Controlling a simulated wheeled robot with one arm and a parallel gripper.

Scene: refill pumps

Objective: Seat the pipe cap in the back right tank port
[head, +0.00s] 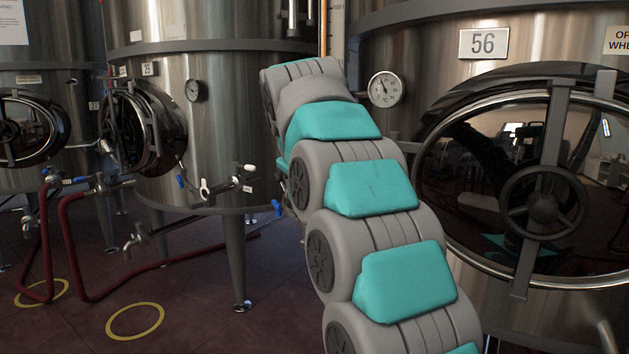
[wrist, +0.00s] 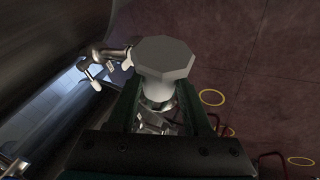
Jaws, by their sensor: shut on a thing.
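The pipe cap (wrist: 164,58) is a pale grey octagonal piece in the middle of the wrist view. My gripper (wrist: 160,100) is shut on it, with one dark finger on each side. Shiny metal shows just under the cap between the fingers; I cannot tell whether this is part of the cap or a pipe. A metal fitting with white handles (wrist: 108,62) is close to the left of the cap. In the head view my arm hides the gripper and the cap. I cannot make out the back right tank port for certain.
A steel tank marked 56 (head: 484,130) stands at the right with a round hatch (head: 541,203). Another steel tank (head: 247,95) stands behind my arm, with a valve (head: 222,187) on its lower front. Red hoses (head: 75,245) hang at the left. Yellow rings (head: 135,321) mark open floor.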

